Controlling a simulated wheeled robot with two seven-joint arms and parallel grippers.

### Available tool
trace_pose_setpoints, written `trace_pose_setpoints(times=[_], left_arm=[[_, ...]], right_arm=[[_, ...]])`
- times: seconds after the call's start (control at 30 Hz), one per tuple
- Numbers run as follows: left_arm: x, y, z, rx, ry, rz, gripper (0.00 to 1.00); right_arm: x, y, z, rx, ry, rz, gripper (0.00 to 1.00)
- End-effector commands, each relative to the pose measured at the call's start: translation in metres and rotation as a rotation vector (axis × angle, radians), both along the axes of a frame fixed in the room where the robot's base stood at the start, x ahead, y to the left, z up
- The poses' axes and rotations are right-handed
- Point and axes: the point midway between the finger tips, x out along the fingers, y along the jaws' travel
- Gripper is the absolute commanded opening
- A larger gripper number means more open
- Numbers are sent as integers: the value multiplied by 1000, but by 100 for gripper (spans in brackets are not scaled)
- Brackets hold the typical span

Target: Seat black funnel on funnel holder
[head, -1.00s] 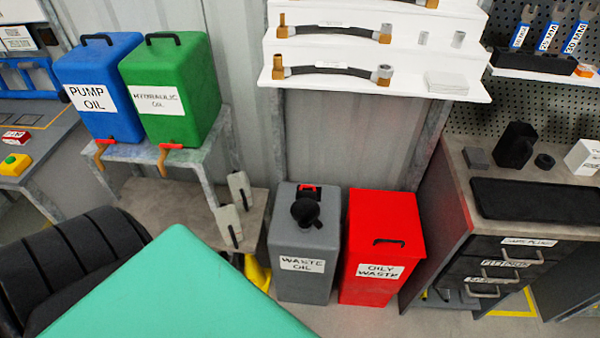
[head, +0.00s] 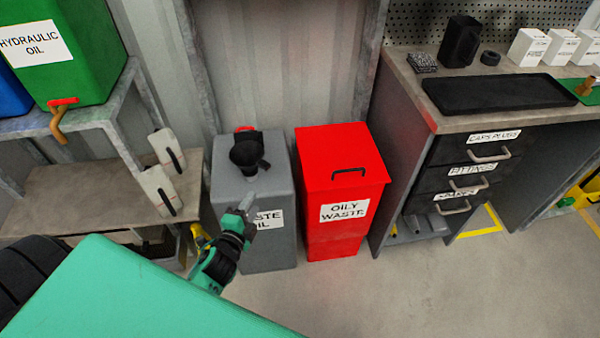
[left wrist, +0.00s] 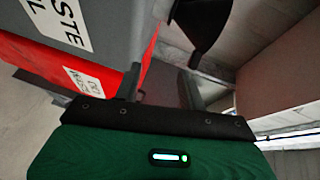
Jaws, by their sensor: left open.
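The black funnel (head: 246,155) sits on top of the grey waste oil box (head: 280,185), with a dark piece around it. I cannot make out a separate funnel holder there. The funnel also shows at the top of the left wrist view (left wrist: 203,28), its narrow end towards my fingers. My left gripper (head: 247,201) is in front of the waste oil box, a little below the funnel, and hides part of the label. In the left wrist view its two fingers (left wrist: 162,88) are apart with nothing held between them. My right gripper is not in view.
A red oily waste box (head: 345,215) stands right of the grey box. A drawer bench (head: 400,80) with a black tray (head: 498,94) is further right. A metal stand (head: 95,115) carries the green hydraulic oil container (head: 85,65) at left. The floor in front is clear.

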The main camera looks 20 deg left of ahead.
Motion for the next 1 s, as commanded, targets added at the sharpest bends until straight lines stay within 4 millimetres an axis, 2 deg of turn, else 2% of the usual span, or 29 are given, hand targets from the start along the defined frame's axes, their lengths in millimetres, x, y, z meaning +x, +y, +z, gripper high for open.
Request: trace_pose_setpoints(times=[0.13,0.3,0.37,0.8,1.0], left_arm=[[0,4,30,113,-93,-7,41],[2,6,50,161,-130,-8,41],[8,6,52,165,-133,-8,41],[74,13,51,162,-131,-8,41],[85,15,51,161,-130,-8,41]], right_arm=[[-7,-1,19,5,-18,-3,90],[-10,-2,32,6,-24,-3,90],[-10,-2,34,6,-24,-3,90],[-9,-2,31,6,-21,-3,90],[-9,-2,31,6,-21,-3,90]])
